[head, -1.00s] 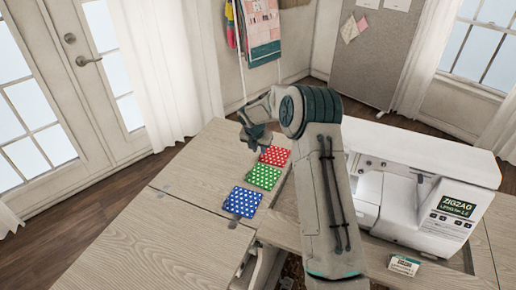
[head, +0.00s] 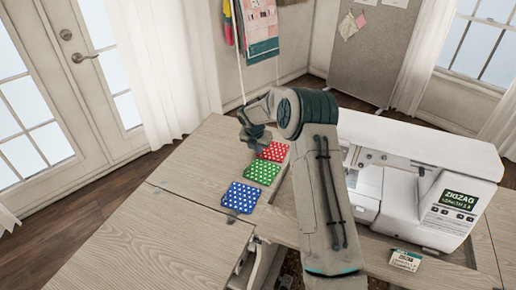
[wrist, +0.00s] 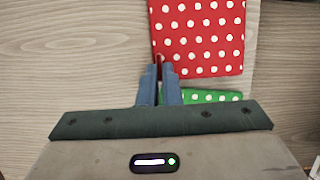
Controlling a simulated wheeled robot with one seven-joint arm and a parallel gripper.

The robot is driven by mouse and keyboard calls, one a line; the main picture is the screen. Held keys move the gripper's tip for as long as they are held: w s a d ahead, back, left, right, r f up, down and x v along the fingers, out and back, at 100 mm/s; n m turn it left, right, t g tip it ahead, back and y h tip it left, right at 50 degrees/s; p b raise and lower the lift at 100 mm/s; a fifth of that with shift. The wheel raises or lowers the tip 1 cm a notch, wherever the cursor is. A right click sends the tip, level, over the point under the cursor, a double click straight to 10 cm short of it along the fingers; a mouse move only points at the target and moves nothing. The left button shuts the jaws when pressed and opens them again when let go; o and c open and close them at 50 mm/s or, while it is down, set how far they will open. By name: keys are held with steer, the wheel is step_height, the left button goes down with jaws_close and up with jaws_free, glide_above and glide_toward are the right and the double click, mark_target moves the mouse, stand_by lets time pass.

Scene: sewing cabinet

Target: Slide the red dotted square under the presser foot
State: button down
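The red dotted square (head: 273,151) lies at the far end of a row on the wooden table; in the wrist view (wrist: 200,35) it fills the top right. My gripper (wrist: 158,70) is at its lower left corner. The two blue fingers are close together, with a narrow strip of red between the tips, so they look shut on that corner. In the head view my gripper (head: 252,142) is low beside the square's left edge, its tips partly hard to see. The sewing machine (head: 420,160) stands at right; its presser foot is hidden or too small to make out.
The green dotted square (head: 262,172) and blue dotted square (head: 240,197) lie nearer me in the row. My arm crosses between the squares and the machine. A small card (head: 405,260) stands before the machine. The table (head: 195,165) left of the row is clear.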

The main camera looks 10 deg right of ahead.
steer(key=shift+r+p, duration=1.95)
steer(key=shift+r, duration=0.55)
